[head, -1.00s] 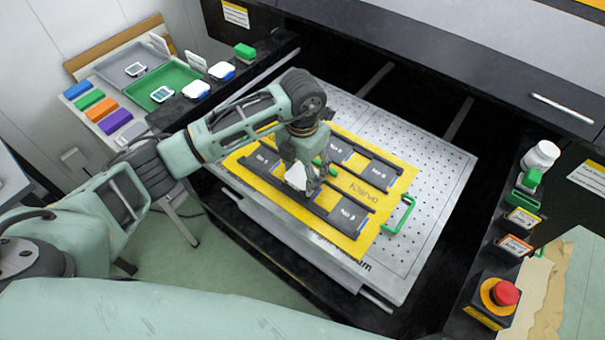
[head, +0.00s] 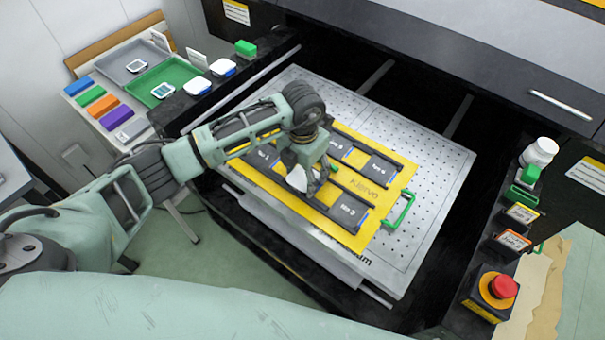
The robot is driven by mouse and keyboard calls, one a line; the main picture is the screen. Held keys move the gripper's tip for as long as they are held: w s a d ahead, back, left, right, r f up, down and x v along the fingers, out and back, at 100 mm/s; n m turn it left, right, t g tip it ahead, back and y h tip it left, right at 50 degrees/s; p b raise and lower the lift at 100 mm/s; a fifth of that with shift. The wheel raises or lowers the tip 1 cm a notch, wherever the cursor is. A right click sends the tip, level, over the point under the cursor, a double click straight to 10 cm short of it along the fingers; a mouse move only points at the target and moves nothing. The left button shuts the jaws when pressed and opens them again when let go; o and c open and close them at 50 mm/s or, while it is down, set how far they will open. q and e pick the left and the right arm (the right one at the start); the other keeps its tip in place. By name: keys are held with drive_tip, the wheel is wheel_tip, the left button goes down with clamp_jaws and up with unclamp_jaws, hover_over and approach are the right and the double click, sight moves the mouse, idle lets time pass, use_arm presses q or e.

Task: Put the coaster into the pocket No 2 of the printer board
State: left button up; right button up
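The yellow printer board (head: 380,232) lies on the perforated metal bed, with dark pockets in two rows. My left gripper (head: 304,180) is over the middle of the near row. It appears shut on a white coaster (head: 297,179), which is tilted and low over the board. I cannot tell whether the coaster touches the board. The gripper and coaster hide most of the pocket below them. A near-row pocket (head: 347,211) to the right looks empty; its label seems to read No 3. A left pocket (head: 262,158) is partly covered by my arm. My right gripper is not in view.
The perforated bed (head: 440,175) has free room right of the board. A green handle (head: 400,211) stands up at the board's right side. White pieces (head: 197,86) sit on the black ledge at left. A red emergency button (head: 502,287) stands at the lower right.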

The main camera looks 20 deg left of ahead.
sight(303, 177)
use_arm(q)
drive_tip(key=o, duration=0.4)
drive_tip(key=shift+s+f, duration=0.1)
drive_tip(key=shift+f, duration=0.6)
drive_tip(key=shift+a, duration=0.1)
drive_tip(key=shift+r, duration=0.1)
drive_tip(key=shift+r, duration=0.1)
drive_tip(key=shift+r+p, duration=0.6)
drive_tip(key=shift+p, duration=0.05)
drive_tip(key=shift+w+r, duration=0.2)
drive_tip(key=shift+r, duration=0.2)
drive_tip(key=shift+s+r+b, duration=0.1)
drive_tip(key=shift+r+b, duration=1.9)
drive_tip(key=shift+r, duration=3.65)
